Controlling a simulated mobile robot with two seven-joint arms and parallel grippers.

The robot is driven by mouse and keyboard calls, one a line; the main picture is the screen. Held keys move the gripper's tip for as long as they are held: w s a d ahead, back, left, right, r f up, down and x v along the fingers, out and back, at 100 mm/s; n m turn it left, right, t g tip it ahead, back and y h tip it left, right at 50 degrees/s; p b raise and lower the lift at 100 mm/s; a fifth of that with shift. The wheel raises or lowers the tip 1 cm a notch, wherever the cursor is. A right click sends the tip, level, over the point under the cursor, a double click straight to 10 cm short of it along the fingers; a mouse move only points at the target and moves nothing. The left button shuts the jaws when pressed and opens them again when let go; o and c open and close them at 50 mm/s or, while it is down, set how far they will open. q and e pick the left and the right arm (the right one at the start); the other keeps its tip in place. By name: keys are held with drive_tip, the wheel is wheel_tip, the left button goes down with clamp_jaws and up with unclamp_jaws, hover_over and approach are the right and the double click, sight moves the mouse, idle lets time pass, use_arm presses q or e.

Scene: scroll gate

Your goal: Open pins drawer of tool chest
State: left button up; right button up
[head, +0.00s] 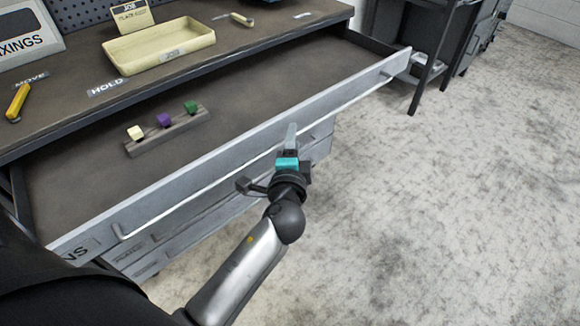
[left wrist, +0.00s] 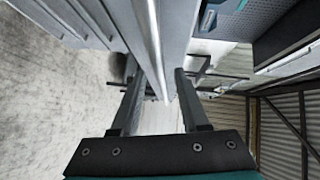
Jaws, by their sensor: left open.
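The top drawer of the tool chest stands pulled out in the head view, its grey front panel (head: 215,165) well clear of the worktop. Its label, ending in "NS", is partly cut off at lower left. A long pale bar handle (head: 350,97) runs along the front. Inside the drawer, a small rack (head: 170,133) holds cream, purple and green pegs. My left gripper (head: 290,138) is at the middle of the drawer front. In the left wrist view its open fingers (left wrist: 158,85) lie on either side of the bar handle (left wrist: 155,45); contact cannot be told. My right gripper is not in view.
The worktop above holds a yellow tray (head: 160,45), a yellow-handled tool (head: 17,102) and labels "MOVE" and "HOLD". More drawers (head: 190,222) lie below, shut. A dark stand (head: 430,50) is at back right. The concrete floor (head: 450,200) at right is clear.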

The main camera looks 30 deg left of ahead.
use_arm(q)
drive_tip(key=v, duration=1.3)
drive_tip(key=shift+s, duration=0.3)
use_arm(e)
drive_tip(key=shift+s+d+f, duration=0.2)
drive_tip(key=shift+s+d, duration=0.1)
use_arm(q)
drive_tip(key=shift+d+f, duration=0.1)
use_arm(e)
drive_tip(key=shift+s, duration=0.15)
